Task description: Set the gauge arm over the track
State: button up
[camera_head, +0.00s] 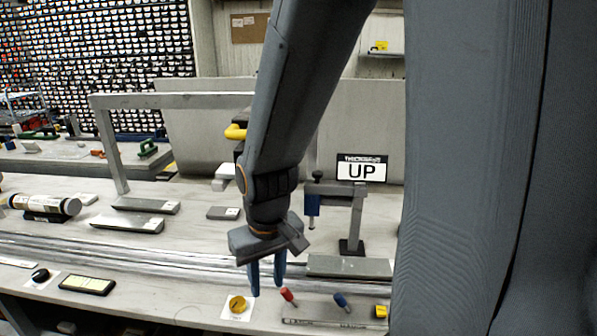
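The gauge arm (336,189) is a grey bar on an upright post on the right of the bench, with a blue gauge body (312,205) hanging at its left end. The track (190,262) is a set of long pale metal rails running across the bench. My gripper (267,288) points down in front of the track, left of the gauge arm. Its two blue fingers are apart with nothing between them. My arm hides part of the bench and the track behind it.
A yellow ring on a white card (238,306), a red-tipped item (289,297) and a blue-tipped item (342,302) lie near the front edge. A phone-like device (87,285) and a core tube (46,206) are at left. A grey frame (109,150) rises behind.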

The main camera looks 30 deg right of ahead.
aim_at(317, 192)
jog(key=k, duration=0.2)
jog(key=z, duration=0.85)
